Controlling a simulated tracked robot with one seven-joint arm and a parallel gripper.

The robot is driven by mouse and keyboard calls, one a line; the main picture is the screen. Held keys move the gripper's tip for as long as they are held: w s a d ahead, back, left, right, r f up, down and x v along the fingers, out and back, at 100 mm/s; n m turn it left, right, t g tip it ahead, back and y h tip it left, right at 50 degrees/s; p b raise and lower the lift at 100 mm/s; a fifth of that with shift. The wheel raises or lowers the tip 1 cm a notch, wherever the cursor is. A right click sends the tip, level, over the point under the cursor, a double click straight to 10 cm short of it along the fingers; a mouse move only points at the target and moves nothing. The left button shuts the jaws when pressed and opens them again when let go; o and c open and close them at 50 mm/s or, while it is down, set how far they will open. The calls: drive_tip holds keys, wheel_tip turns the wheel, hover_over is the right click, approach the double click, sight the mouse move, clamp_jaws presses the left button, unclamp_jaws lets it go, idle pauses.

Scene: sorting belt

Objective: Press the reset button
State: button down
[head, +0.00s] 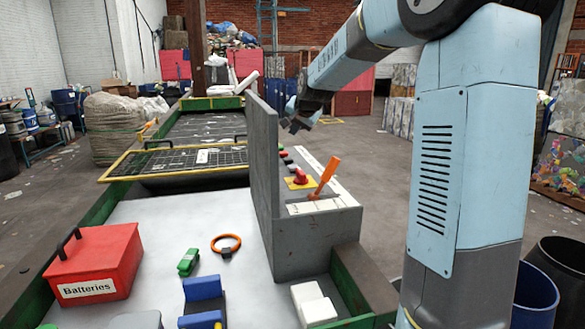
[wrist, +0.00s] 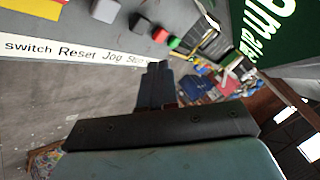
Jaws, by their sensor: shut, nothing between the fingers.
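The control panel (head: 338,194) stands on the right side of the belt, behind a grey upright plate. In the wrist view its label strip reads "switch", "Reset", "Jog" and "Stop". The grey reset button (wrist: 105,10) sits above the "Reset" label (wrist: 78,52). A dark button (wrist: 140,25), a red button (wrist: 160,36) and a green button (wrist: 174,43) follow to its right. My gripper (head: 300,123) is shut and empty, above the far end of the panel. In the wrist view my gripper (wrist: 157,66) is below the button row, apart from the reset button in the picture.
A red emergency button (head: 300,176) on a yellow plate and an orange lever (head: 326,169) stand at the panel's near end. The tall grey plate (head: 262,165) rises left of the panel. A red batteries box (head: 105,255) sits on the belt. Open floor lies right of the panel.

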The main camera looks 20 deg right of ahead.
sight(295, 167)
drive_tip(key=shift+f, duration=0.1)
drive_tip(key=shift+f, duration=4.35)
drive_tip(key=shift+s+f, duration=0.1)
drive_tip(key=shift+f, duration=0.1)
drive_tip(key=shift+f, duration=0.15)
drive_tip(key=shift+f, duration=0.5)
drive_tip(key=shift+r, duration=0.95)
drive_tip(key=shift+r, duration=2.5)
